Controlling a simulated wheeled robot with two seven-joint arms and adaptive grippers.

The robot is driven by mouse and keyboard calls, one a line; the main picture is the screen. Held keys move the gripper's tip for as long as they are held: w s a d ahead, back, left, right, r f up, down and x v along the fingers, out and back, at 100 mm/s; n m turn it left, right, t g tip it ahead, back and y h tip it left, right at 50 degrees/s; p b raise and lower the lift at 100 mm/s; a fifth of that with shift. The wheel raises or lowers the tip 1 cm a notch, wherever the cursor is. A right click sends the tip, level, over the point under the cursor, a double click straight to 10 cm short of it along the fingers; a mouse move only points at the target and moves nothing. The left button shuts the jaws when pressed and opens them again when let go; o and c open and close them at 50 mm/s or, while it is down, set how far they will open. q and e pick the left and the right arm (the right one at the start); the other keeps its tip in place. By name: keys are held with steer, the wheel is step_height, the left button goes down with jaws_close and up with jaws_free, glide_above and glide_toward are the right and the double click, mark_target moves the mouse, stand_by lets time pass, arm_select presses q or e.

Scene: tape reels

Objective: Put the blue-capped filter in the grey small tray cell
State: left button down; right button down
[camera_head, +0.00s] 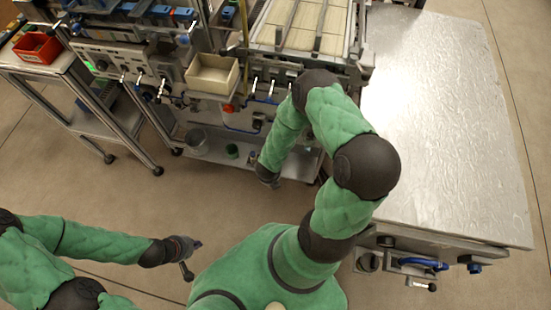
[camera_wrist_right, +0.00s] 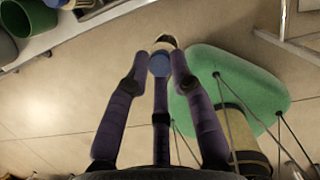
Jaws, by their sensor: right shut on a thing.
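The blue-capped filter (camera_wrist_right: 159,64) is between the fingertips of my right gripper (camera_wrist_right: 158,73) in the right wrist view. Its round blue cap faces the camera, and a pale part shows behind it. The fingers close in on it from both sides. In the head view my right gripper (camera_head: 268,176) hangs in front of the workbench's lower shelf, and the filter cannot be made out there. My left gripper (camera_head: 192,258) is over bare floor at lower left, its fingers apart and empty. I cannot pick out the grey small tray cell in either view.
The lower shelf holds a grey cup (camera_head: 196,141) and a green cup (camera_head: 232,151). A cream bin (camera_head: 212,75) sits above, and a red bin (camera_head: 38,47) is on the left cart. A bare metal table (camera_head: 450,120) stands at right. Open floor lies at left.

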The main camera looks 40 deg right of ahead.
steer(key=shift+w+d+f+b, duration=0.45)
steer(key=shift+w+d+f, duration=0.15)
steer(key=shift+w+d, duration=0.65)
steer(key=shift+w+d+f+b, duration=0.55)
steer(key=shift+w+d, duration=0.35)
steer(key=shift+d, duration=0.6)
steer(key=shift+w+d+f+b, duration=0.4)
steer(key=shift+w+d+f, duration=0.2)
steer(key=shift+w+d, duration=0.65)
steer(key=shift+s+d, duration=0.1)
steer(key=shift+s, duration=0.05)
steer(key=shift+f, duration=0.15)
steer(key=c, duration=1.1)
jaws_free()
